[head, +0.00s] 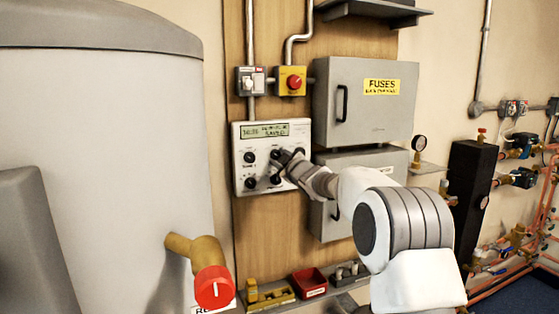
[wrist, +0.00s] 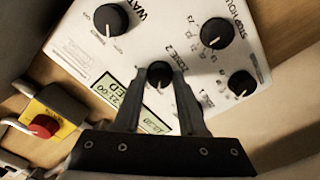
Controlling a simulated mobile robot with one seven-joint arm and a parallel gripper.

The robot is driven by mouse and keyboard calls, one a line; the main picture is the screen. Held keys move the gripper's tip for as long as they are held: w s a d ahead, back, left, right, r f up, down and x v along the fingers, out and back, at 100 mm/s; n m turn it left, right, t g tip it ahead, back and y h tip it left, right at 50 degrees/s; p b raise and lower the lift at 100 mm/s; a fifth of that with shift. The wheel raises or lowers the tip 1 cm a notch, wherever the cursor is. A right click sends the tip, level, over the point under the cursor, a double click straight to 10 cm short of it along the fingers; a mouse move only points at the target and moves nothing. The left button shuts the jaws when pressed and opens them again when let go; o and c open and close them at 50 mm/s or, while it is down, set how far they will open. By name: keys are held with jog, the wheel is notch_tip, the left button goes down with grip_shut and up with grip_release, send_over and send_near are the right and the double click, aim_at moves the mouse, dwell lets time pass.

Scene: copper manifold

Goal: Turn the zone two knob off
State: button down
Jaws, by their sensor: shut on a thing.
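The white heating control panel (head: 241,170) is fixed to the wooden board and carries several black knobs and a small green display. In the wrist view, the zone two knob (wrist: 158,72) is black and sits beside a "ZONE 2" label. My gripper (wrist: 159,80) has one finger on each side of this knob and is shut on it. The knob's white pointer mark shows toward the bottom of the wrist view. Its off mark is not readable. In the head view, my gripper (head: 288,161) is against the panel and partly hides the knobs there.
Other black knobs (wrist: 110,19), (wrist: 215,33), (wrist: 241,83) are close around the fingers. A yellow box with a red button (head: 291,81) is above the panel. Grey fuse boxes (head: 365,105) are to the right, and a large grey tank (head: 110,150) is at left.

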jog(key=shift+c, duration=2.4)
grip_release()
jog(key=b+v, duration=0.2)
jog(key=v, duration=1.5)
jog(key=shift+s+b, duration=0.15)
jog(key=shift+b, duration=0.2)
jog(key=shift+d, duration=0.15)
